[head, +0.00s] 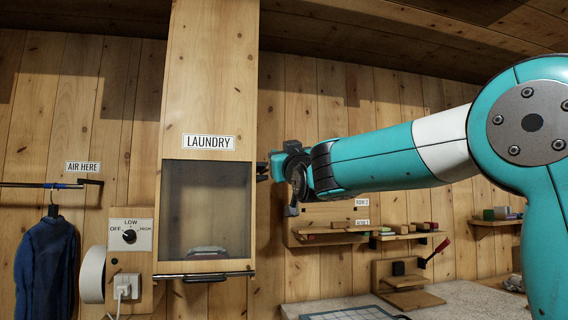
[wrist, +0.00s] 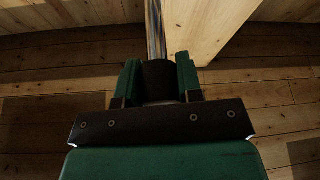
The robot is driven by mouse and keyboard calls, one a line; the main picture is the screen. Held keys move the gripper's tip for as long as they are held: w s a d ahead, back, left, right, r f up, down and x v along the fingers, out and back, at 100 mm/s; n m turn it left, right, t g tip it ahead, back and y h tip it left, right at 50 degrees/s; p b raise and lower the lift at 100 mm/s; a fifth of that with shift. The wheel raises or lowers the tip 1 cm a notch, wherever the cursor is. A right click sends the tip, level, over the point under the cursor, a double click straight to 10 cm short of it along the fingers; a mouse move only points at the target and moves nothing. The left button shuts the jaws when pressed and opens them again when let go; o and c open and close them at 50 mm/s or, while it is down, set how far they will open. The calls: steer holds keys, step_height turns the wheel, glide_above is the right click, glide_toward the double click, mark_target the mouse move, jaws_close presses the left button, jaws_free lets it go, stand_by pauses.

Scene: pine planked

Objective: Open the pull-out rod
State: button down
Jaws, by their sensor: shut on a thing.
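My gripper (head: 264,170) is at the right edge of the tall wooden laundry cabinet in the head view. In the wrist view its two green fingers (wrist: 159,78) are shut on the dark end of the pull-out rod. The rod's shiny metal shaft (wrist: 155,32) runs away from the fingers, beside a pale wooden panel. In the head view the held part is too small to make out, and the cabinet hides what lies behind it.
The laundry cabinet (head: 210,80) with a clear front stands close beside my gripper. A rail (head: 25,185) with a blue jacket (head: 48,255) is at the left, under an AIR HERE sign. Small shelves (head: 345,235) and a worktop (head: 440,298) are at the right.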

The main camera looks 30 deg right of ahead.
steer(key=c, duration=0.8)
jaws_free()
steer(key=shift+p+v, duration=2.25)
steer(key=shift+v, duration=6.45)
steer(key=shift+a, duration=0.15)
